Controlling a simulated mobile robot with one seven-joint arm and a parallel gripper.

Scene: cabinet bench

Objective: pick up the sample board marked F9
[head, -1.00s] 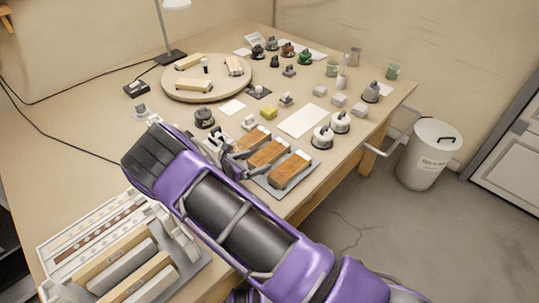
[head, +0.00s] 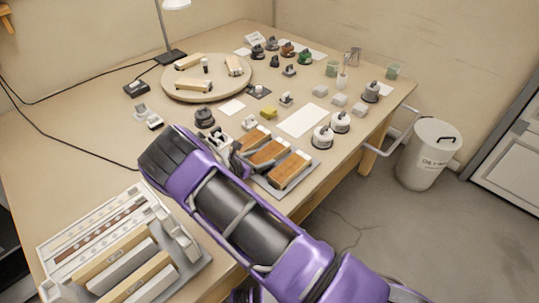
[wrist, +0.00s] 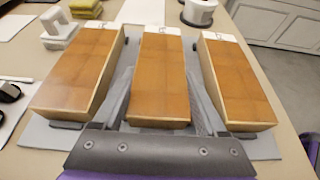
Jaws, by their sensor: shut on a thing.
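Three brown boards with white end labels lie side by side on a grey tray (wrist: 262,146): a left one (wrist: 82,75), a middle one (wrist: 160,80) and a right one (wrist: 238,82). Their label marks are too small to read, so I cannot tell which is F9. My gripper (wrist: 161,100) has one finger along each side of the middle board and is shut on it. In the head view the right board (head: 290,170) shows clearly, while my gripper (head: 243,152) is partly hidden by my arm. I see no clear lift of the middle board.
A slotted rack (head: 100,235) with boards stands at the bench's front left. A round turntable (head: 205,88) with several blocks is at the back. White-and-black round pots (head: 322,136) and a blank white sheet (head: 302,120) lie beyond the tray. A bin (head: 430,155) stands on the floor.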

